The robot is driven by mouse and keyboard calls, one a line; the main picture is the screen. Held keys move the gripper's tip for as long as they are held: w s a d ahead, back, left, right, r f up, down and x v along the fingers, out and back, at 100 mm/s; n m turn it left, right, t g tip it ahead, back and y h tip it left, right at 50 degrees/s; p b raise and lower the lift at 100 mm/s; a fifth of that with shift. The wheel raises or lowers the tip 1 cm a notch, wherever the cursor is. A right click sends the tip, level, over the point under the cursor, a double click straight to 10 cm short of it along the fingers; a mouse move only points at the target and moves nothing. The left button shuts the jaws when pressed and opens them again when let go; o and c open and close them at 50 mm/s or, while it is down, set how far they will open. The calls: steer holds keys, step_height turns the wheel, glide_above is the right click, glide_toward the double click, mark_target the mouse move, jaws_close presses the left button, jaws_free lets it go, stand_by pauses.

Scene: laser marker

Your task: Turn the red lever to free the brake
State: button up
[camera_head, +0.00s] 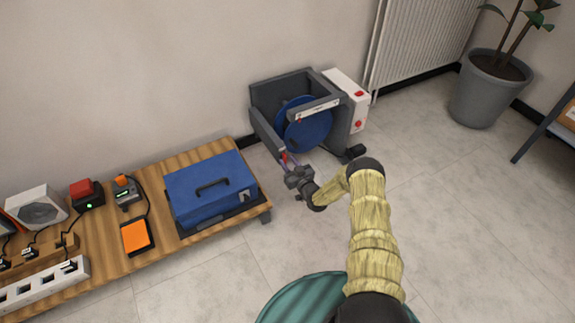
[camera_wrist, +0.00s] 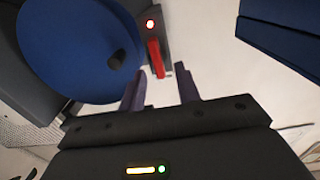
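The red lever (camera_wrist: 155,58) shows in the wrist view on a dark upright beside the large blue disc (camera_wrist: 75,50), below a lit red light (camera_wrist: 150,23). Its lower end lies just ahead of and between the fingertips of my gripper (camera_wrist: 161,72), nearer the left finger. The fingers are apart with nothing gripped; I cannot tell whether one touches the lever. In the head view my gripper (camera_head: 290,168) is at the front left arm of the grey frame (camera_head: 266,131) holding the blue disc (camera_head: 309,134). The red lever (camera_head: 283,157) is small there and partly hidden.
A wooden bench (camera_head: 100,235) at the left carries a blue case (camera_head: 209,188), an orange-faced device (camera_head: 136,236) and chargers. A white box with red buttons (camera_head: 345,90) stands right of the frame. A potted plant (camera_head: 486,92) and radiator (camera_head: 412,40) stand behind.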

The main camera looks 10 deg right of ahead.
steer(key=shift+w+a, duration=0.2)
steer(key=shift+w, duration=0.45)
jaws_close()
